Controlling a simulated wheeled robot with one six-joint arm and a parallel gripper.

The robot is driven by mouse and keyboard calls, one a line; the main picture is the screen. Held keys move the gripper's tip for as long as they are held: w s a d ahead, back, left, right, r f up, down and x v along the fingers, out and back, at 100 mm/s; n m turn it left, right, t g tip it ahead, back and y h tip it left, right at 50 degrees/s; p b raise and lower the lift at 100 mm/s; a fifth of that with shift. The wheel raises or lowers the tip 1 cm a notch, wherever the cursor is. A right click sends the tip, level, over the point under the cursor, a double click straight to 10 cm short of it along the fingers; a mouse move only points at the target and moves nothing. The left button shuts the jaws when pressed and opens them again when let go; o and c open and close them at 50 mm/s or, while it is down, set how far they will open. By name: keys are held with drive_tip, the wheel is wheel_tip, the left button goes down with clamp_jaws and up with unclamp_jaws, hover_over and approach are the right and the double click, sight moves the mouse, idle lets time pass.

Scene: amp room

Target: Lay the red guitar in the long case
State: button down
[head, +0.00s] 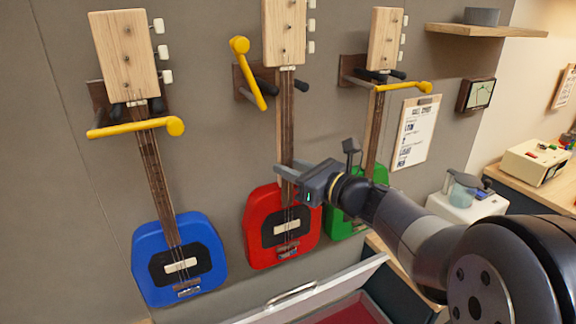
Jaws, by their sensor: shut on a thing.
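The red guitar (258,213) is upright against the wall, with its pale wooden headstock (284,32) running out of the top of the view. My gripper (284,175) is shut on its neck, just above the red body. The neck passes between the dark prongs of its wall hanger (243,92). The yellow latch bar (250,75) there is tilted steeply to the left, clear of the neck. The open long case (312,287) shows only in part at the bottom edge, with a metal handle and a red lining (352,309).
A blue guitar (178,240) hangs left and a green guitar (372,180) hangs right, partly behind my arm. Yellow bars cross both their necks. A shelf (487,31), clipboard (414,132) and side bench (545,182) are to the right.

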drive_tip(key=s+d, duration=0.3)
drive_tip(key=s, duration=0.4)
drive_tip(key=s+d+p, duration=0.1)
drive_tip(key=s+d, duration=0.2)
drive_tip(key=s, duration=0.4)
drive_tip(key=shift+r, duration=0.15)
idle(1.0)
